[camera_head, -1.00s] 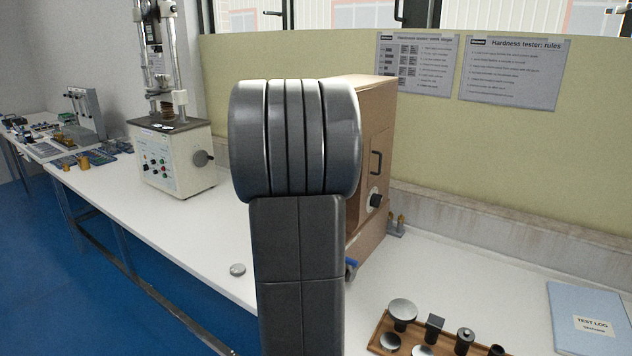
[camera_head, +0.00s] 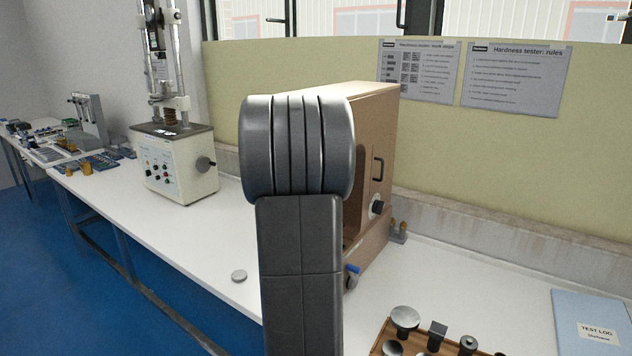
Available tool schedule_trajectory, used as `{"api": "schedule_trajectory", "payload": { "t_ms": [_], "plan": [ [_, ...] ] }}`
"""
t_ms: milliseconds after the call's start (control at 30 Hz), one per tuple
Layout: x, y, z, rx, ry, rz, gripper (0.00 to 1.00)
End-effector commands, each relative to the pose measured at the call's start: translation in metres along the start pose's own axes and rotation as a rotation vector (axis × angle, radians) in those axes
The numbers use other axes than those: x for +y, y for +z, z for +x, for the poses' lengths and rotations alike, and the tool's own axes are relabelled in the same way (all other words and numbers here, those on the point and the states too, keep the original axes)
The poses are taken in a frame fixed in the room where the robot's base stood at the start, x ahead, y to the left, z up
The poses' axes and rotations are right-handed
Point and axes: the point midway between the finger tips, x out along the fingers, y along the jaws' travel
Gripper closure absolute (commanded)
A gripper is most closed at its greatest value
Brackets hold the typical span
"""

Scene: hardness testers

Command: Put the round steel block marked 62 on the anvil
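A small round steel block (camera_head: 239,276) lies flat on the white bench, left of my arm, near the bench's front edge. Any marking on it is too small to read. A tan hardness tester (camera_head: 372,130) stands behind my arm, with a dark handle and a knob on its right side. My dark arm covers most of its front, and I cannot make out the anvil. My gripper is not in view.
A wooden tray (camera_head: 378,345) at the bottom right holds several steel pieces, partly cut off. A blue test log (camera_head: 592,310) lies to its right. Another testing machine (camera_head: 176,165) stands back left. The white bench (camera_head: 150,235) between them is largely clear.

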Motion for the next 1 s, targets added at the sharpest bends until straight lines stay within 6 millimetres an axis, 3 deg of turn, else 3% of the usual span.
{"api": "schedule_trajectory", "payload": {
  "t_ms": [967, 1000],
  "plan": [
    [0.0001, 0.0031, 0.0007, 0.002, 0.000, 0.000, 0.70],
    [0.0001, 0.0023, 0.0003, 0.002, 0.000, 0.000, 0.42]
  ]
}}
